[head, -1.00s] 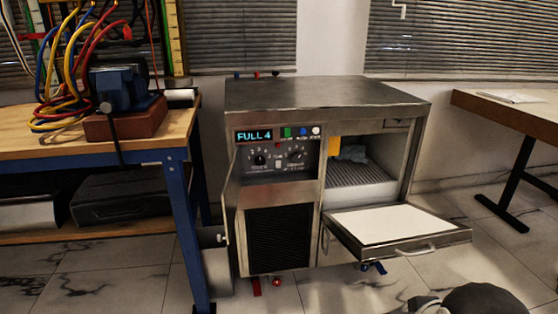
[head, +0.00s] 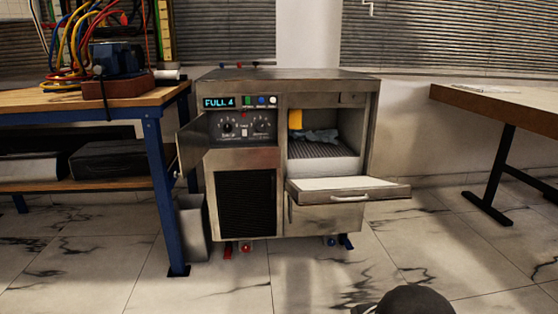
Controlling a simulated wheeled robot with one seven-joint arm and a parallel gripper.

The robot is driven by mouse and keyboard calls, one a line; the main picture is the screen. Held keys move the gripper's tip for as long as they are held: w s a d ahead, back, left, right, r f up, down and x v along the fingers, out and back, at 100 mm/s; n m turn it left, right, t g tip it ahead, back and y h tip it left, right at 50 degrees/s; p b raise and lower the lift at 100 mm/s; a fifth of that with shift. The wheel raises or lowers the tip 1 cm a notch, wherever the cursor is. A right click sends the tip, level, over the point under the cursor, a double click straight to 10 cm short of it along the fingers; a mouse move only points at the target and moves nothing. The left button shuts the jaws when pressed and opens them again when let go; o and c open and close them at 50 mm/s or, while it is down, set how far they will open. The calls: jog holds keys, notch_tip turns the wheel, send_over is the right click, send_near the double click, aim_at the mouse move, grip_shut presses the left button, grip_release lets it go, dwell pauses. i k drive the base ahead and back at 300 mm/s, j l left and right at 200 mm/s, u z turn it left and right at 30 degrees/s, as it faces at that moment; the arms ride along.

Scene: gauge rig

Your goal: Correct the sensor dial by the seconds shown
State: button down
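A metal cabinet (head: 328,220) stands on the tiled floor in the middle of the head view. Below the display are a left dial (head: 226,126) and a right dial (head: 262,127). Their labels are too small to read with certainty. Green, blue and white buttons (head: 260,100) sit right of the display. A dark rounded shape at the bottom edge seems to be part of my arm; my gripper's fingers are not visible.
An open panel door (head: 193,146) sticks out at the cabinet's left. A workbench (head: 151,112) stands left, a table (head: 500,108) right. The front floor is clear.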

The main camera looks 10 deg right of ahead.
aim_at(260, 127)
jog(key=i+j+z, duration=0.2)
jog(key=j, duration=0.15)
jog(key=i+j+z, duration=0.2)
jog(key=j, duration=0.15)
jog(key=i+j+z, duration=0.2)
jog(key=j, duration=0.15)
jog(key=k, duration=0.1)
